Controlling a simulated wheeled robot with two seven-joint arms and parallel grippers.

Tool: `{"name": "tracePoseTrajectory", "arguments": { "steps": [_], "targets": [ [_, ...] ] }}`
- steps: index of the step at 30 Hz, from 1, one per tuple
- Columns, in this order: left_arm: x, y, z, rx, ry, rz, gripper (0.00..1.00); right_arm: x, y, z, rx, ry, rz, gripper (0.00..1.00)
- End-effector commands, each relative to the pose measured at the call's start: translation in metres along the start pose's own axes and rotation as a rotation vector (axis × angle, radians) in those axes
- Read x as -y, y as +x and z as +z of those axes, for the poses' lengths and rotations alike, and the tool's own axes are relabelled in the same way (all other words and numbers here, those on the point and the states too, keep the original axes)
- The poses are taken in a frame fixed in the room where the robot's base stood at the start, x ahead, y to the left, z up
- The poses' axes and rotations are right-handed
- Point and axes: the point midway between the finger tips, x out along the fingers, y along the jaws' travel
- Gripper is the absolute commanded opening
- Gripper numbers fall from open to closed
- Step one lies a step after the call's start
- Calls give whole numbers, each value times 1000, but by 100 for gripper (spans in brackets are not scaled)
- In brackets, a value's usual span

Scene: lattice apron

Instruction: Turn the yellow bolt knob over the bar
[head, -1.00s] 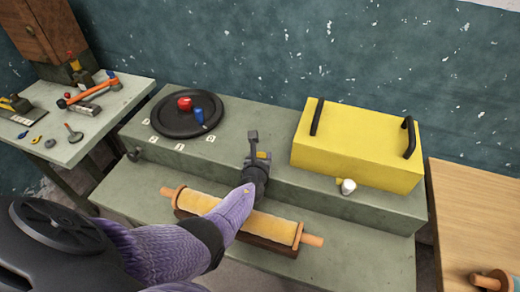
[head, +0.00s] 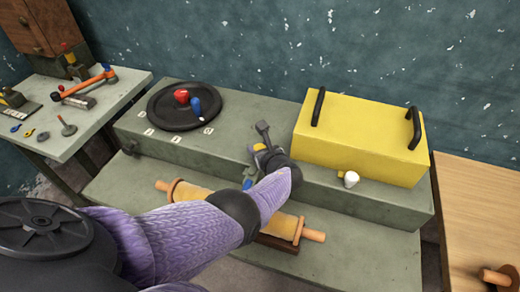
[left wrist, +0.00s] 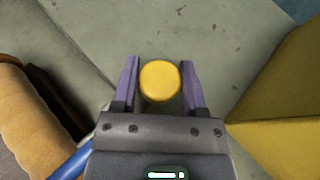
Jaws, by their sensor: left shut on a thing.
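The yellow bolt knob (left wrist: 160,80) is a round yellow disc between the two fingers of my left gripper (left wrist: 158,90) in the left wrist view. The fingers are shut on it from both sides. In the head view the left gripper (head: 262,146) is over the raised step of the grey-green bench, with a small bit of the yellow knob (head: 259,147) showing. A blue rod (head: 248,178) shows just below the gripper; it also shows in the left wrist view (left wrist: 72,163). The bar cannot be clearly made out. My right gripper is out of view.
A yellow box (head: 360,138) with black handles stands close on the right, with a white knob (head: 351,179) before it. A rolling pin (head: 195,194) lies on the lower level under my forearm. A black disc (head: 184,106) with red and blue knobs is at the left.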

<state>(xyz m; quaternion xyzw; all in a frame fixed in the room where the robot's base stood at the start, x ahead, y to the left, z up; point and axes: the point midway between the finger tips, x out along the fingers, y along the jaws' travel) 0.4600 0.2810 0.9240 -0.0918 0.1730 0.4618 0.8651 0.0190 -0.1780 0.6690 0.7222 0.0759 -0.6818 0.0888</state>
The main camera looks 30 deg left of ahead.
Motion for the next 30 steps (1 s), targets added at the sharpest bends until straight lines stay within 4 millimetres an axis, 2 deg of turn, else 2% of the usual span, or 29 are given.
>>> {"name": "tracePoseTrajectory", "arguments": {
  "steps": [12,13,17,18,26,28,30],
  "targets": [
    [0,0,2,4,-4,5,0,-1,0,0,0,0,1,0],
    [0,0,2,4,-4,5,59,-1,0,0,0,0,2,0],
    [0,0,2,3,-4,5,87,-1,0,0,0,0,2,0],
    [0,0,2,3,-4,5,91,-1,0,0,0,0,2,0],
    [0,-2,2,2,-3,4,91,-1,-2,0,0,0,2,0],
    [0,-11,5,2,-3,3,91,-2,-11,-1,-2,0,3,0],
    [1,-29,8,1,-3,2,91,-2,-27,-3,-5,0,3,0]
  ]
}}
